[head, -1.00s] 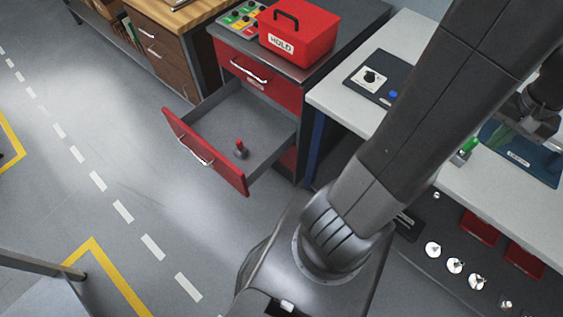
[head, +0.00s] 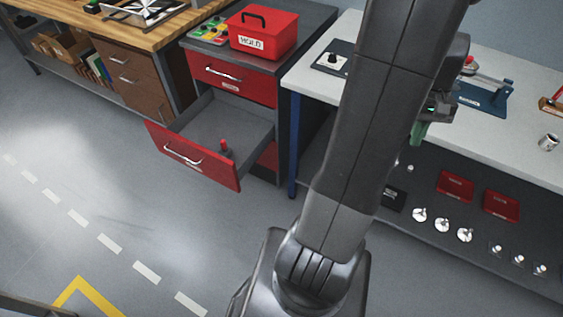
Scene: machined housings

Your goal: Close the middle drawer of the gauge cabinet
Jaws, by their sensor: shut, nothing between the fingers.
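The gauge cabinet (head: 305,75) is dark grey with red drawer fronts. Its middle drawer (head: 192,157) is pulled far out, with a silver handle on its red front. The top drawer (head: 232,79) is shut. The lower drawer front (head: 267,157) is partly hidden behind the open drawer. My gripper (head: 418,133) shows partly behind my arm, with green at its tip. It is shut and empty, right of the cabinet by the white bench, well away from the drawer.
A red HOLD box (head: 263,35) sits on the cabinet top. A white bench (head: 500,135) stands to the right, with red bins (head: 455,186) and several small metal parts below. A wooden workbench (head: 150,36) is at the left. The floor before the drawer is clear.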

